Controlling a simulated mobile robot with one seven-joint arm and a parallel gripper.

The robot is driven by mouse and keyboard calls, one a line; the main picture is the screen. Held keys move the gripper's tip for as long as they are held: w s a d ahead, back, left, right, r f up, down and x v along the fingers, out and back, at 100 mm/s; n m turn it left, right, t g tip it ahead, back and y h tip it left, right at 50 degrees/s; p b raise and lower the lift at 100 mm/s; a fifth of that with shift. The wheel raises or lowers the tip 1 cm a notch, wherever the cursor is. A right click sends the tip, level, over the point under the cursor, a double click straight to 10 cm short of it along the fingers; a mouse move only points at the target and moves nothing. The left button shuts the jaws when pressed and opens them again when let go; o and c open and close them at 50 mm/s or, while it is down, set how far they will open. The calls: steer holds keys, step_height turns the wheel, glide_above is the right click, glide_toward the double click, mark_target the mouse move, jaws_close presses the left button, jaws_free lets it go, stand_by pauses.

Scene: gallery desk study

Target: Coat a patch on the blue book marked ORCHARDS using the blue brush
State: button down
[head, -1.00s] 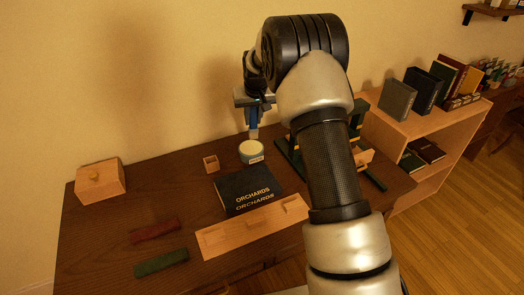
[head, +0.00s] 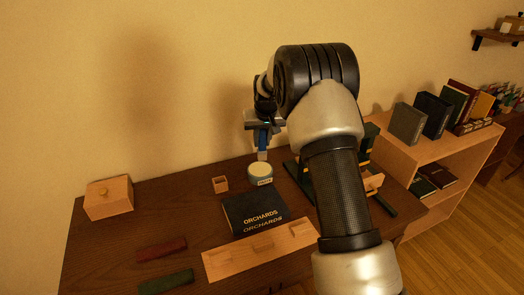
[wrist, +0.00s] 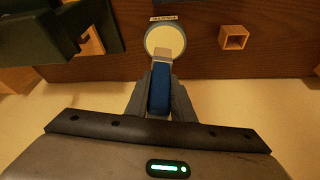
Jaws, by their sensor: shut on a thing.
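The blue book marked ORCHARDS (head: 242,207) lies on the dark desk, its cover dark in this light. My gripper (head: 262,131) is above the desk behind the book. It is shut on the blue brush (head: 263,140), held upright with its pale bristles down. In the wrist view, my gripper (wrist: 160,100) grips the brush's blue handle (wrist: 160,88). The bristle end overlaps the rim of the paste jar (wrist: 167,40), a round tub with pale contents. The jar (head: 260,174) stands just behind the book; whether the bristles touch the paste is unclear.
A small open wooden box (head: 220,185) stands left of the jar. A wooden strip with blocks (head: 225,264) lies in front of the book. Red (head: 162,249) and green (head: 166,281) bars and a lidded box (head: 108,198) are at left. A dark green stand (head: 294,168) is close right.

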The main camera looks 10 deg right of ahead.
steer(key=shift+a+b+x, duration=0.15)
steer(key=shift+b+x, duration=0.4)
steer(key=shift+x, duration=0.75)
steer(key=shift+a+b+x, duration=0.15)
steer(key=shift+b+x, duration=0.35)
steer(key=shift+x, duration=0.85)
steer(key=shift+s+f+b, duration=0.25)
steer(key=shift+f+b, duration=0.1)
steer(key=shift+f, duration=0.3)
steer(key=shift+r, duration=0.15)
step_height(320, 180, up, 7)
steer(key=p, duration=0.4)
stand_by(0.7)
